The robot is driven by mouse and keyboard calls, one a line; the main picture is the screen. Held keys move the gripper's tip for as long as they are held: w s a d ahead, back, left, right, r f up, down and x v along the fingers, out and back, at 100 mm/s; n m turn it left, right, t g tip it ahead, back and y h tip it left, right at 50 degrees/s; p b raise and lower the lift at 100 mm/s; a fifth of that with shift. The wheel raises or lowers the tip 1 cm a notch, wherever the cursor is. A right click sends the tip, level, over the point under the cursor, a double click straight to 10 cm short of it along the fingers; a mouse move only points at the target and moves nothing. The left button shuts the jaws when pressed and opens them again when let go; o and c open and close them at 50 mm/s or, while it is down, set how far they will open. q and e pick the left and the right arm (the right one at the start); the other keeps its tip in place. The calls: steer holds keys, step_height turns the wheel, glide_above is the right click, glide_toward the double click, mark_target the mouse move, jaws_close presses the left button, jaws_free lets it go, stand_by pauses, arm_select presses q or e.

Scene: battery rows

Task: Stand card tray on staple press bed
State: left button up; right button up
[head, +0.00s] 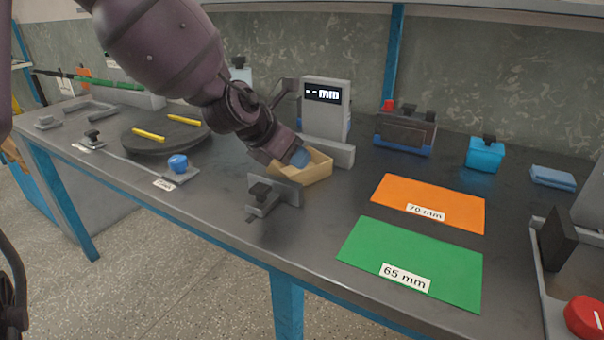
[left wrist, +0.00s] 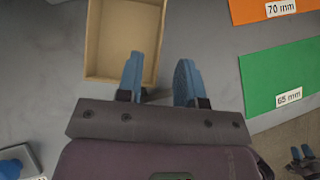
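The card tray, a tan open box (head: 318,172), sits on the grey bench in the middle of the head view. It looks empty in the left wrist view (left wrist: 118,40). My left gripper (head: 300,157) reaches down at the tray. In the left wrist view its two blue fingers (left wrist: 160,62) are well apart, one over the tray's inside and one beyond its right wall. The gripper is open; I cannot tell whether a finger touches the wall. A machine (head: 558,240) with a dark upright plate and red knob is cut off at the right edge; it may be the staple press.
A gauge with a display (head: 325,108) stands behind the tray, and a grey bracket (head: 285,192) in front. Orange (head: 428,203) and green (head: 415,262) mats lie flat and empty to the right. A round dark turntable (head: 165,133) and blue knob (head: 178,163) are left.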

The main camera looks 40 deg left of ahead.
mark_target(320, 166)
arm_select(q)
steer(key=b+x, duration=0.2)
steer(key=x, duration=0.2)
steer(key=shift+d+f, duration=0.1)
steer(key=shift+f, duration=0.3)
steer(key=shift+w+f+b, duration=0.1)
steer(key=shift+w+b, duration=0.15)
steer(key=shift+b, duration=0.1)
steer(key=shift+w, duration=0.1)
arm_select(e)
steer(key=shift+w+d+m+t, duration=0.1)
steer(key=shift+d+m+t, duration=0.2)
steer(key=shift+t, duration=0.3)
arm_select(q)
steer(key=shift+c, duration=0.5)
jaws_close()
